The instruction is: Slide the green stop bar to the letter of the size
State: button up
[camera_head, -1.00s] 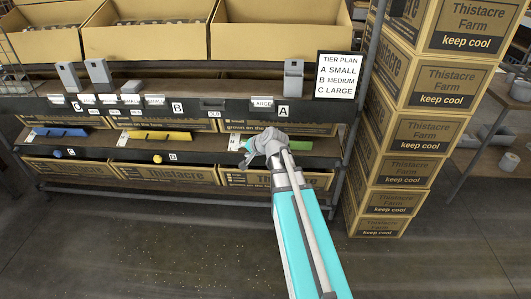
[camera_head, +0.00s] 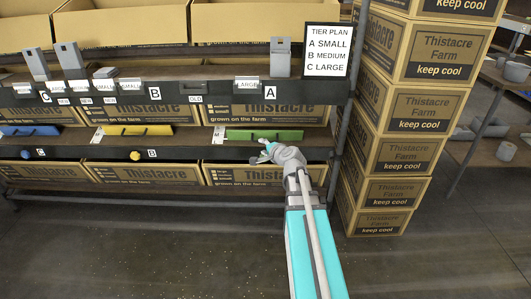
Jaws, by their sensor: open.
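The green stop bar (camera_head: 264,134) lies on the lower shelf at the right, with a small white card at its left end. My gripper (camera_head: 265,150) is open, just in front of and below the bar's middle in the picture; I cannot tell whether it touches the bar. The tier plan sign (camera_head: 328,51) reads A small, B medium, C large. Letter plates A (camera_head: 270,92), B (camera_head: 154,93) and C (camera_head: 45,97) sit on the upper shelf edge. A "LARGE" card (camera_head: 246,84) is beside A.
A yellow bar (camera_head: 138,130) and a blue bar (camera_head: 30,131) lie left on the same shelf. A yellow knob (camera_head: 135,155) and a blue knob (camera_head: 40,153) are on its front edge. Stacked cartons (camera_head: 405,110) stand at right. The floor (camera_head: 150,240) in front is open.

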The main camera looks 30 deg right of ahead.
jog(key=s+d+f+m+t+h+b, duration=0.1)
jog(key=d+f+m+h+b, duration=0.1)
jog(key=d+f+m+b, duration=0.1)
jog(key=d+f+b, duration=0.1)
jog(key=d, duration=0.1)
jog(key=shift+s+d+f+h+b, duration=0.2)
jog(key=shift+d+h+b, duration=0.1)
jog(key=shift+d+b, duration=0.1)
jog(key=shift+w, duration=0.15)
jog(key=b+x, duration=0.2)
jog(key=x, duration=1.1)
jog(key=shift+w+b, duration=0.3)
jog(key=shift+c, duration=0.3)
grip_shut()
jog(key=shift+s, duration=0.1)
